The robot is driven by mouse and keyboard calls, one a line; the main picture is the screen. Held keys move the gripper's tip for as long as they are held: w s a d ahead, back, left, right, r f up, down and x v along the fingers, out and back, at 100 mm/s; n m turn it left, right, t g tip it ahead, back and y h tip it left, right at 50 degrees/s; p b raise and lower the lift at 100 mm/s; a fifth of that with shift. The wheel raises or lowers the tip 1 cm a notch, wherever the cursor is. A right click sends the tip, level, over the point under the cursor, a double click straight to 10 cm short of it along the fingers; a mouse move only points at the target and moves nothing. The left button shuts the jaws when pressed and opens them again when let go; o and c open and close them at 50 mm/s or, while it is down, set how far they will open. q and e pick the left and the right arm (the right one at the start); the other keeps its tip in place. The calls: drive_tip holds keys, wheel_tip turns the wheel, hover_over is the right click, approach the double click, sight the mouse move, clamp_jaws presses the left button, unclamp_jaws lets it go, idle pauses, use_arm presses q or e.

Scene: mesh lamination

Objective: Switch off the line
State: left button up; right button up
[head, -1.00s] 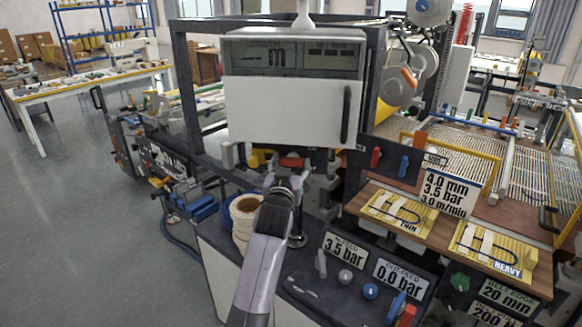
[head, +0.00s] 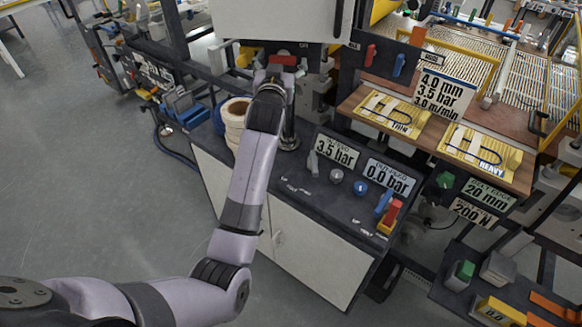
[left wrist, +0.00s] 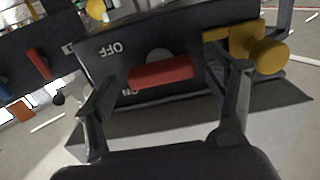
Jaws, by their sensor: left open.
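The red switch handle (left wrist: 160,73) lies nearly level in the left wrist view, on a dark panel (left wrist: 105,70). Upside-down lettering reads OFF above the handle and ON below it, partly hidden by the handle. In the head view the red handle (head: 283,60) shows just below the white cabinet. My left gripper (head: 274,75) is right in front of it. In the left wrist view its fingers (left wrist: 162,70) are open, one on each side of the handle. I cannot tell whether they touch it. My right gripper is not in view.
A yellow knob (left wrist: 265,55) stands close beside the right finger in the left wrist view. Another red handle (head: 371,53) and a blue handle (head: 399,64) are to the right. Tape rolls (head: 233,118) stand below left of the gripper. Signs stand on the console (head: 310,200).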

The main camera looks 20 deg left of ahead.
use_arm(q)
drive_tip(key=shift+r+m, duration=0.1)
drive_tip(key=shift+m, duration=0.6)
drive_tip(key=s+d+m+b, duration=0.1)
drive_tip(key=s+d+b, duration=0.1)
drive_tip(key=s, duration=0.7)
drive_tip(key=s+d+b, duration=0.1)
drive_tip(key=s+b, duration=0.2)
drive_tip(key=s, duration=0.5)
drive_tip(key=d+f+m+g+h, duration=0.1)
drive_tip(key=f+g, duration=0.1)
drive_tip(key=f, duration=0.9)
drive_tip(key=d+f+g+h, duration=0.1)
drive_tip(key=d+f+g, duration=0.1)
drive_tip(key=f, duration=0.9)
drive_tip(key=d+f+m+g+h, duration=0.1)
drive_tip(key=d+f+g, duration=0.1)
drive_tip(key=f, duration=1)
drive_tip(key=shift+w+m, duration=0.3)
drive_tip(key=shift+w, duration=0.05)
drive_tip(key=shift+f, duration=0.1)
